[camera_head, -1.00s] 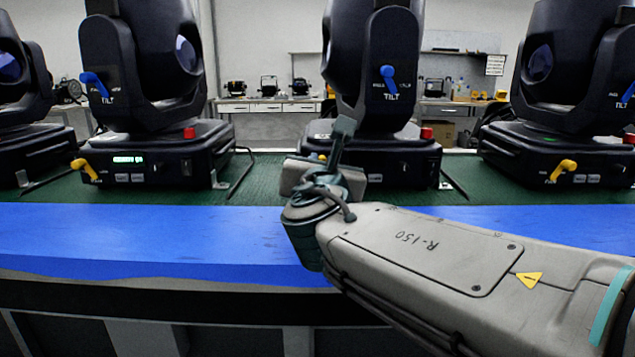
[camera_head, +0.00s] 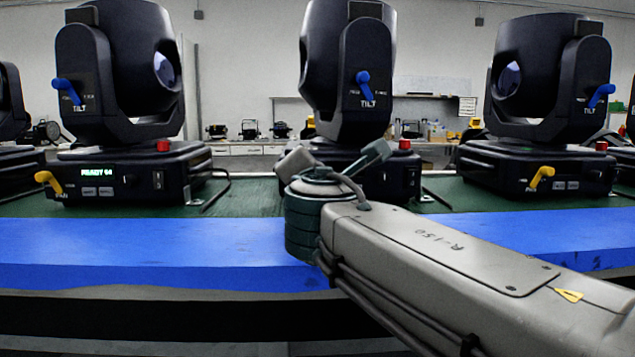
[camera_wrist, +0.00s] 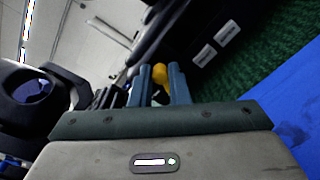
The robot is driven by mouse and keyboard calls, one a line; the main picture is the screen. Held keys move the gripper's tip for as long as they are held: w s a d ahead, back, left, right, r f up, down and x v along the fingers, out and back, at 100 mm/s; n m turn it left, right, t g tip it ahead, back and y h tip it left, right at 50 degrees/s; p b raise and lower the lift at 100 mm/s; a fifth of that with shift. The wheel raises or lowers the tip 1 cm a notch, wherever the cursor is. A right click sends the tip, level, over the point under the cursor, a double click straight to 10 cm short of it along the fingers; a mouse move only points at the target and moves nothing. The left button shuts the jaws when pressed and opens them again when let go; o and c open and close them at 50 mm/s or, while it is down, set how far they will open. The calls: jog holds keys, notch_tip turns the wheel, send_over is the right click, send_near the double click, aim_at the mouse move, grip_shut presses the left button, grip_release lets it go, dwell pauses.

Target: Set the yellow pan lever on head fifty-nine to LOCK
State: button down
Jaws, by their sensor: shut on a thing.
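The middle moving head (camera_head: 347,75) stands right in front of my arm in the head view. Its number display is hidden behind my arm, so I cannot read which head it is. Its yellow pan lever is also hidden there, but a yellow lever knob (camera_wrist: 160,73) shows in the wrist view. My gripper (camera_wrist: 158,86) has its two blue fingers on either side of that knob, shut on it. The lever's LOCK marking and its exact position cannot be seen. A blue tilt lever (camera_head: 363,84) sits higher on the head's arm.
A left head (camera_head: 120,75) reads "READY 64", with its yellow pan lever (camera_head: 49,181) hanging at the left corner. A right head (camera_head: 548,75) has its own yellow pan lever (camera_head: 541,177). Cables lie on the green mat between heads. A blue edge strip (camera_head: 130,240) runs along the front.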

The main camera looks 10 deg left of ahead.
dwell(0.4)
jog(key=c, duration=1.4)
grip_release()
